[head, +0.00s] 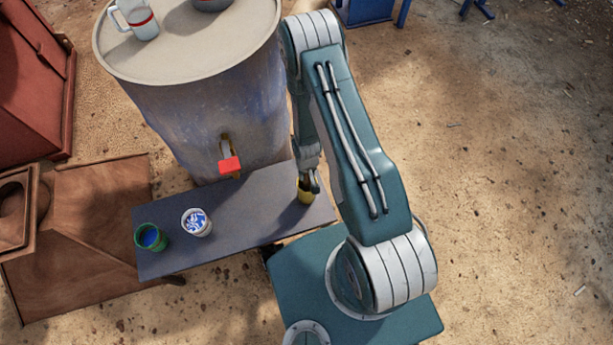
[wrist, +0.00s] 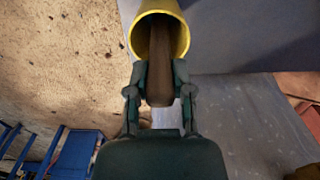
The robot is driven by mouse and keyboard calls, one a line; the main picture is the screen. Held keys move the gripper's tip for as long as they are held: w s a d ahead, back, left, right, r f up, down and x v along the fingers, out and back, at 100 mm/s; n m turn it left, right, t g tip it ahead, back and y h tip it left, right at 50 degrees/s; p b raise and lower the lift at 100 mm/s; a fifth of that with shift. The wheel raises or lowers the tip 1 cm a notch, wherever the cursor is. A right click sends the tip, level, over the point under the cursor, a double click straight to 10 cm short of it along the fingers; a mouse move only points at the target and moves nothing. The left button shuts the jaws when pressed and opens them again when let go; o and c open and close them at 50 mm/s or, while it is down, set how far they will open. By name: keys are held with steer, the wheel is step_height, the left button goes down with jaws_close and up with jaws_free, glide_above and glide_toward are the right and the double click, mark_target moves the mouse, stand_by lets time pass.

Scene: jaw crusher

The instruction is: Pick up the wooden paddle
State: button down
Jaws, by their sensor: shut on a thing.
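The wooden paddle (wrist: 161,70) shows in the wrist view as a brown wooden piece. Its near end is between my gripper's fingers, and its other end reaches into a yellow cup (wrist: 143,38). My gripper (wrist: 161,82) is shut on the paddle. In the head view my gripper (head: 310,182) is just above the yellow cup (head: 305,195) at the right end of the grey bench; the paddle itself is hard to make out there.
The grey bench (head: 255,215) also holds a white-and-blue cup (head: 196,223) and a green cup with blue inside (head: 150,238). A large barrel (head: 190,110) with a red-handled tap (head: 229,165) stands behind it. A mug (head: 138,20) stands on the barrel. Blue stools (wrist: 75,155) are on the ground.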

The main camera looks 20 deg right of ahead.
step_height(320, 180, up, 9)
steer(key=shift+r, duration=0.1)
stand_by(0.3)
stand_by(0.7)
